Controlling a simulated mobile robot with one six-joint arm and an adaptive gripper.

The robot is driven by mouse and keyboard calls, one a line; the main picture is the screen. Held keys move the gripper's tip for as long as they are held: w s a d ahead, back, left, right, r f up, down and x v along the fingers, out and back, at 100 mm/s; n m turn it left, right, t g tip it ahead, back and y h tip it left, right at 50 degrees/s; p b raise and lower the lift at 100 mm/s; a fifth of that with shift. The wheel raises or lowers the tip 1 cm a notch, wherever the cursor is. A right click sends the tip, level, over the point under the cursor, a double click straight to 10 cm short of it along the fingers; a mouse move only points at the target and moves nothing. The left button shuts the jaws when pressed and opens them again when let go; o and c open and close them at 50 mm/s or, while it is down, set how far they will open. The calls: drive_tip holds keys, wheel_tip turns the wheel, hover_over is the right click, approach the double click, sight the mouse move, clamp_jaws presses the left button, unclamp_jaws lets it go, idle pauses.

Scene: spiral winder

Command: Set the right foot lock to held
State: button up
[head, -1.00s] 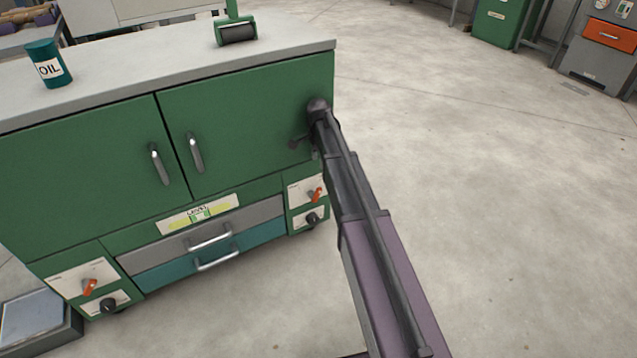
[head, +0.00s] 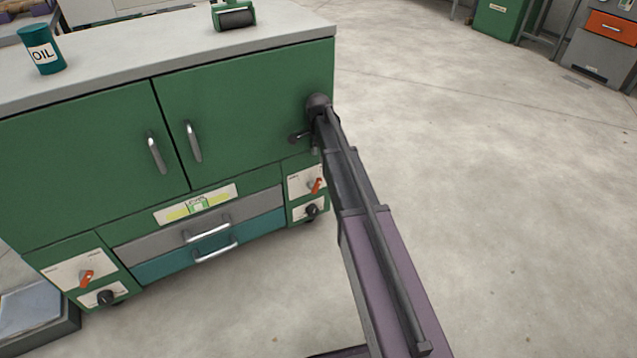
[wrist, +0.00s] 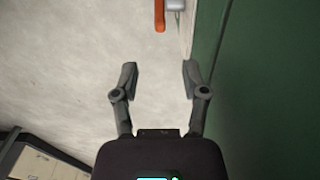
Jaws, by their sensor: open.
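The right foot lock has an orange lever (head: 315,186) on a pale labelled plate (head: 301,183) at the cabinet's lower right corner. A black knob (head: 311,211) sits below it. In the wrist view, an orange lever (wrist: 159,14) with a grey hub (wrist: 175,5) shows at the top edge, partly cut off. My gripper (wrist: 158,76) is open and empty beside the green cabinet face, with the lever beyond its fingertips. In the head view my gripper (head: 296,138) is small and partly hidden by my arm, above the right foot lock.
The green cabinet (head: 245,110) has two door handles, a level gauge (head: 196,205) and two drawers (head: 208,243). Another orange lever (head: 87,278) is at its lower left. The floor to the right is clear.

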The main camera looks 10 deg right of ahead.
sight(319, 178)
drive_tip(key=shift+f+b, duration=5.4)
drive_tip(key=shift+f, duration=0.3)
clamp_jaws()
